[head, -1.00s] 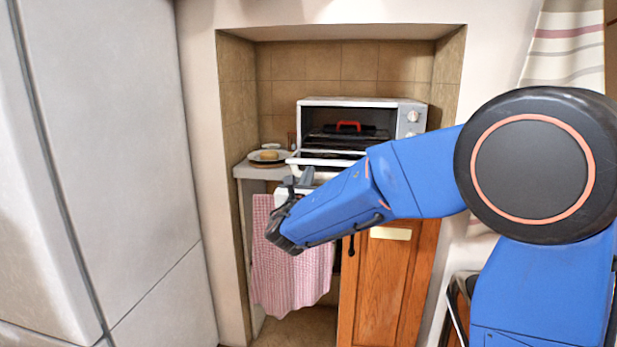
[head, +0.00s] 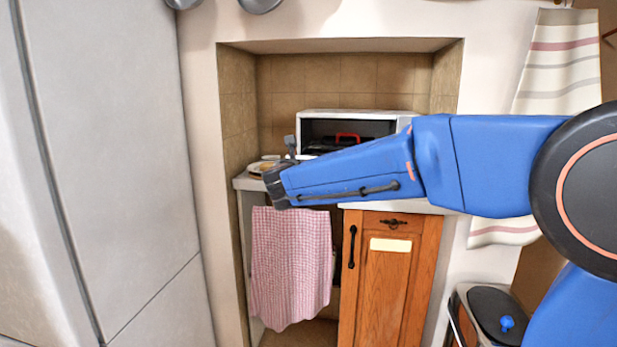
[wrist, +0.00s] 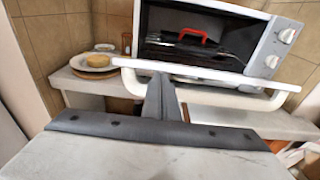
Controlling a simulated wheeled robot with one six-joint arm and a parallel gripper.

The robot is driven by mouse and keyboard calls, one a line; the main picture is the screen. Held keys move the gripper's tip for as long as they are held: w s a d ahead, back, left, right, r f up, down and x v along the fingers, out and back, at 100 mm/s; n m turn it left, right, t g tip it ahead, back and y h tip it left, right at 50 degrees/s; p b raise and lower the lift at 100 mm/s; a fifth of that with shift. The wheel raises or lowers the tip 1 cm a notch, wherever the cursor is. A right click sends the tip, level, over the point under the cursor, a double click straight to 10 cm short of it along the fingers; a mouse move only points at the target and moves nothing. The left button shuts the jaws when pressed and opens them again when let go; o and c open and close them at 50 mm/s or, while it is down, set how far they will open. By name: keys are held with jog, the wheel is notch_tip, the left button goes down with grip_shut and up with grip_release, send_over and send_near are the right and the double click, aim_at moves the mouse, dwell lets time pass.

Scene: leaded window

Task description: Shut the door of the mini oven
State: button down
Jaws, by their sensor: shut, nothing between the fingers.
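The white mini oven (head: 409,118) stands on the counter in the tiled alcove; its dark inside and a red handle (head: 347,137) within it show. In the wrist view the oven (wrist: 262,45) shows its front opening uncovered. Its door (wrist: 195,72) is lowered and seen almost edge-on, with a white handle bar (wrist: 235,84) along its front. My gripper (wrist: 162,92) is shut and empty, its fingers upright at the left part of the bar. Contact with it is unclear. In the head view my gripper (head: 291,146) is left of the oven, and my arm hides the door.
A plate (wrist: 95,65) with a round yellowish item sits left of the oven. A checked towel (head: 291,265) hangs below the counter, beside a wooden cabinet (head: 390,285). A tall pale fridge-like unit (head: 110,150) stands left, and a bin (head: 492,305) at lower right.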

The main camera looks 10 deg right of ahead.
jog(key=shift+w+d+r+g+y, duration=0.25)
jog(key=shift+w+r+g, duration=0.5)
jog(key=shift+r, duration=0.7)
jog(key=shift+w+d+r+g+y, duration=0.25)
jog(key=shift+w+r+g, duration=0.3)
jog(key=shift+r+g, duration=0.65)
jog(key=shift+w+d+r+g+y, duration=0.25)
jog(key=shift+w+r+g, duration=0.4)
jog(key=shift+r, duration=1)
jog(key=shift+w+r, duration=0.25)
jog(key=w+d+r, duration=0.3)
jog(key=w+r, duration=0.2)
jog(key=w, duration=0.4)
jog(key=shift+r, duration=0.3)
